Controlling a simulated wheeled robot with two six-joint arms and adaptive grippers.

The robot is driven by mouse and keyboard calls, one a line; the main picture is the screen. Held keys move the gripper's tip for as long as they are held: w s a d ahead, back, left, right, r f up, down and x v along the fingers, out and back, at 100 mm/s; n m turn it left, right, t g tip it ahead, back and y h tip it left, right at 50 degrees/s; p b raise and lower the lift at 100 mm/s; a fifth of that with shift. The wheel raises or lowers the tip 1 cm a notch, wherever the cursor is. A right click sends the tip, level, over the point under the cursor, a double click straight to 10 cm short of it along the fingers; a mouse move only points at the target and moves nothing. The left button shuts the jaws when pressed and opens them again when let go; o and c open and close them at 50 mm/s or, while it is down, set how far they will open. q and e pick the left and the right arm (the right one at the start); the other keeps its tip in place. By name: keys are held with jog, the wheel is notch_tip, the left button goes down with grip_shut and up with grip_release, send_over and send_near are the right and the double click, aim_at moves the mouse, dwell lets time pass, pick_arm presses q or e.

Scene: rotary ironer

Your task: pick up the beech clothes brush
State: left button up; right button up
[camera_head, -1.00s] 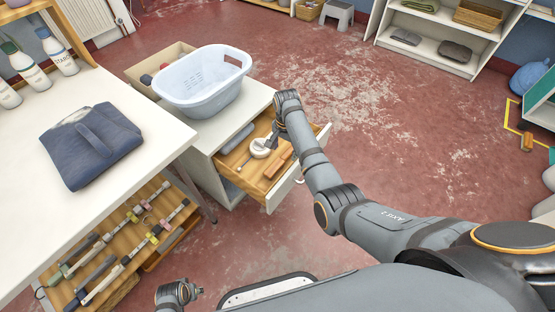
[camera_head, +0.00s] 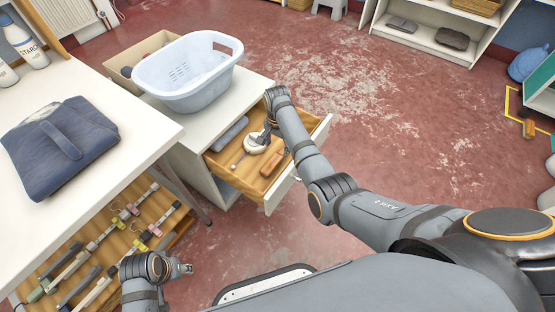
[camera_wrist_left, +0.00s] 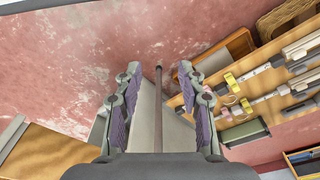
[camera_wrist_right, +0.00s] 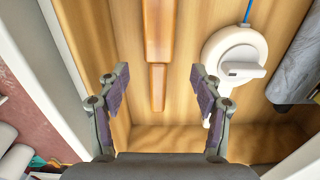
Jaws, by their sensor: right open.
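The clothes brush (camera_head: 272,164), an orange-brown wooden piece with a narrower handle, lies in the open drawer (camera_head: 252,193). It also shows in the right wrist view (camera_wrist_right: 158,32), ahead of the fingers with its narrow end toward me. My right gripper (camera_head: 264,135) is over the drawer, beside a white round object. In its wrist view the right gripper (camera_wrist_right: 159,82) is open and empty, its fingers either side of the brush's line. My left gripper (camera_head: 188,268) is low by the rack; its wrist view shows it open (camera_wrist_left: 158,72), with nothing clearly held.
The white round object (camera_wrist_right: 232,52) with a blue end lies right of the brush, and a grey roll (camera_head: 230,133) lies farther left in the drawer. A laundry basket (camera_head: 188,75) stands on the cabinet. The table (camera_head: 150,120) holds folded blue cloth (camera_head: 58,140).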

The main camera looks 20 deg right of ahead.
aim_at(278, 157)
jog(key=shift+f, duration=0.4)
jog(key=shift+s+f+b, duration=0.1)
jog(key=shift+f+b, duration=0.4)
jog(key=shift+f, duration=0.05)
notch_tip(278, 157, down, 3)
jog(key=shift+s+r+b, duration=0.1)
jog(key=shift+b, duration=0.65)
jog(key=shift+f, duration=0.25)
pick_arm(q)
jog(key=shift+w+d+t+h, duration=0.1)
jog(key=shift+d+t+h, duration=0.2)
jog(key=shift+d+t, duration=0.35)
pick_arm(e)
jog(key=shift+c, duration=0.4)
pick_arm(q)
jog(key=shift+f, duration=0.1)
pick_arm(e)
jog(key=c, duration=1.2)
